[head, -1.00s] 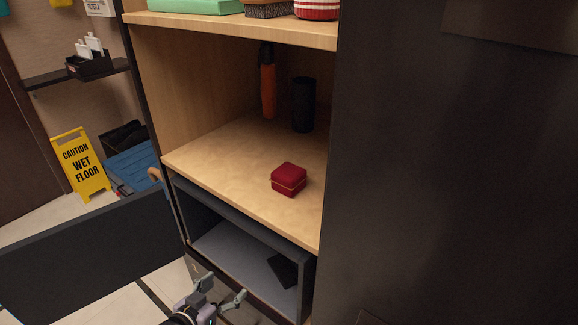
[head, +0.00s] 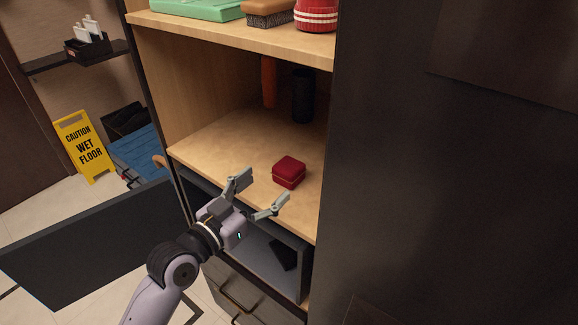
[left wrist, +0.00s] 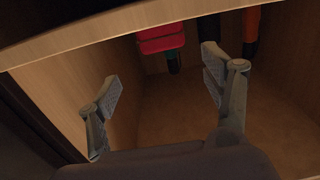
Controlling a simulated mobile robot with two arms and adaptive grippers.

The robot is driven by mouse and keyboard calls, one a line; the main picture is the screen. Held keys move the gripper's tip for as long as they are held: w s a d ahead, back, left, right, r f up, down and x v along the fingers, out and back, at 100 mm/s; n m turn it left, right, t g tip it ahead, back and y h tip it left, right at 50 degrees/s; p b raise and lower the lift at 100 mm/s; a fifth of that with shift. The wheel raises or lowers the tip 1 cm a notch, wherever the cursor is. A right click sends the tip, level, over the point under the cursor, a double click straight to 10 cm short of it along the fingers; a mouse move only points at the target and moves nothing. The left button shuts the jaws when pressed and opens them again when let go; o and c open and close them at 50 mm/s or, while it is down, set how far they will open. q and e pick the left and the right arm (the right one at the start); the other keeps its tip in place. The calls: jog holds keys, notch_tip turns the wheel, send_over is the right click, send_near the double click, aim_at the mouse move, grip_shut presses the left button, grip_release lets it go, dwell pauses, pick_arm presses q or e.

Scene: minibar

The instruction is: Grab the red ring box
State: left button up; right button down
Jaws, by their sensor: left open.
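The red ring box (head: 289,172), a small closed cube with rounded edges, sits on the wooden middle shelf (head: 222,143) of the cabinet, near its front edge. My left gripper (head: 257,194) is open and empty, in front of the shelf edge and to the lower left of the box, apart from it. In the left wrist view the red box (left wrist: 160,38) shows at the top centre, beyond and between the spread fingers (left wrist: 163,85), with the shelf edge cutting across above it. My right gripper is not in view.
An orange bottle (head: 268,82) and a black cylinder (head: 303,96) stand at the back of the shelf. An upper shelf (head: 230,33) overhangs. A grey-lined compartment (head: 250,246) is below. A dark panel (head: 440,180) walls the right side; an open door (head: 90,245) extends left.

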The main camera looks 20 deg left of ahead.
aim_at(280, 172)
pick_arm(q)
jog(key=p+x, duration=0.1)
jog(key=x, duration=0.4)
jog(key=p+x, duration=0.1)
jog(key=x, duration=0.3)
jog(key=shift+a+f+p, duration=0.25)
jog(key=shift+a+p, duration=0.05)
jog(key=shift+p, duration=0.1)
jog(key=shift+w+f, duration=0.15)
jog(key=shift+w, duration=0.1)
jog(key=shift+s, duration=0.1)
jog(key=shift+c, duration=0.4)
jog(key=shift+c, duration=0.6)
jog(key=c, duration=1.1)
jog(key=shift+o, duration=0.2)
